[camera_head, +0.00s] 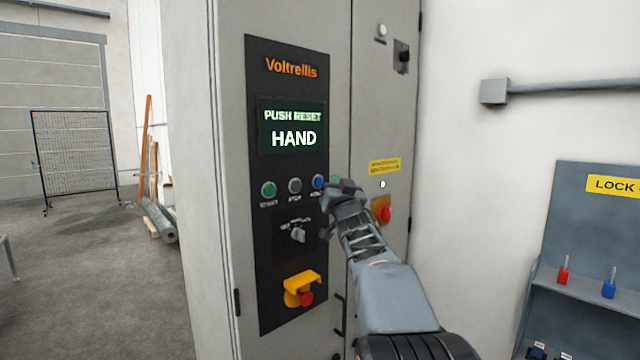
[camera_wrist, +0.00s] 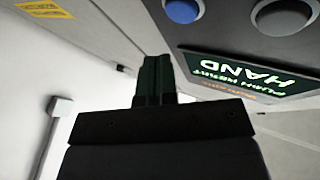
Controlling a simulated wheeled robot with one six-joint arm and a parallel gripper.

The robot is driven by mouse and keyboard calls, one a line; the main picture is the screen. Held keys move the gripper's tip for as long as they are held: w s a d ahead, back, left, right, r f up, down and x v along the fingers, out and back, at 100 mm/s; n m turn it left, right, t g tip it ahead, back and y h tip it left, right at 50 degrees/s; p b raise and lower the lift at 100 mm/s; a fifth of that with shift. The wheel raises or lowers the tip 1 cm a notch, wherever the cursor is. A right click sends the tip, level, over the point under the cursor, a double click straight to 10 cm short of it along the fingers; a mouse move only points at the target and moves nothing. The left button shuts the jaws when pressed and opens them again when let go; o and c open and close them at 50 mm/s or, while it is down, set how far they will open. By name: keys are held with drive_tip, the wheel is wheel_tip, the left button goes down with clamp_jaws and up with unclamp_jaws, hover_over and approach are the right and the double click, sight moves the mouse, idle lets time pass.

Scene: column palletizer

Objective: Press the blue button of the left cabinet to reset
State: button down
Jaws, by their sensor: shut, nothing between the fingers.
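The blue button (camera_head: 319,182) is the rightmost of a row on the black panel (camera_head: 262,225) of the grey cabinet (camera_head: 232,130). It also shows at the top edge of the wrist view (camera_wrist: 183,10). My gripper (camera_head: 332,190) is shut and empty, just right of the blue button in the head view. In the wrist view its closed fingertips (camera_wrist: 155,62) stand apart from the blue button in the picture. I cannot tell the gap to the panel. The display (camera_head: 293,128) reads "PUSH RESET" and "HAND".
Left of the blue button are a grey-black button (camera_head: 295,186) and a green button (camera_head: 269,189). Below are a selector knob (camera_head: 298,234) and a red button under a yellow guard (camera_head: 302,284). A red switch (camera_head: 384,213) sits right of my arm. A blue-grey lockout board (camera_head: 590,230) stands at right.

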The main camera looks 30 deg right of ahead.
drive_tip(key=shift+w+a, duration=0.2)
drive_tip(key=shift+w, duration=0.85)
drive_tip(key=shift+w, duration=0.2)
idle(1.3)
drive_tip(key=shift+w+a, duration=0.1)
drive_tip(key=shift+w, duration=0.15)
drive_tip(key=shift+w, duration=0.35)
idle(0.7)
drive_tip(key=shift+s, duration=0.2)
drive_tip(key=shift+s+b, duration=0.4)
drive_tip(key=shift+s, duration=0.15)
idle(0.3)
drive_tip(key=shift+s+d, duration=0.2)
drive_tip(key=shift+s, duration=0.65)
drive_tip(key=shift+s+d, duration=0.15)
drive_tip(key=shift+s, duration=0.65)
drive_tip(key=shift+s+d, duration=0.2)
drive_tip(key=shift+s, duration=0.65)
